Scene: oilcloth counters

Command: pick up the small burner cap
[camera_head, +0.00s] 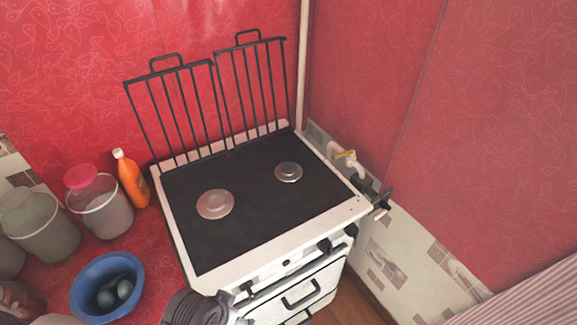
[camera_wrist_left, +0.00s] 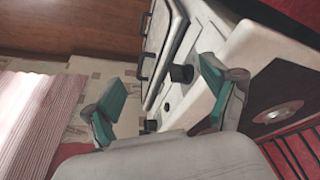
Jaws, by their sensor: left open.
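The small burner cap (camera_head: 288,170) is a light metal disc on the right rear part of the black stove top (camera_head: 255,222). A larger burner cap (camera_head: 215,203) sits on the left. Both lie flat and uncovered. In the left wrist view one round cap (camera_wrist_left: 278,112) shows at the right; I cannot tell which it is. My left gripper (camera_wrist_left: 160,98) is open and empty, its teal-padded fingers spread apart beside the stove front. Part of my arm shows at the bottom edge of the head view, apart from both caps. My right gripper is not in view.
Black grates (camera_head: 205,105) stand raised along the stove's back. Knobs (camera_head: 324,245) line its front. A blue bowl (camera_head: 82,275), an orange bottle (camera_head: 131,180) and a bucket with a pink lid (camera_head: 100,210) stand on the left. A yellow-handled pipe valve (camera_head: 345,154) is at the right.

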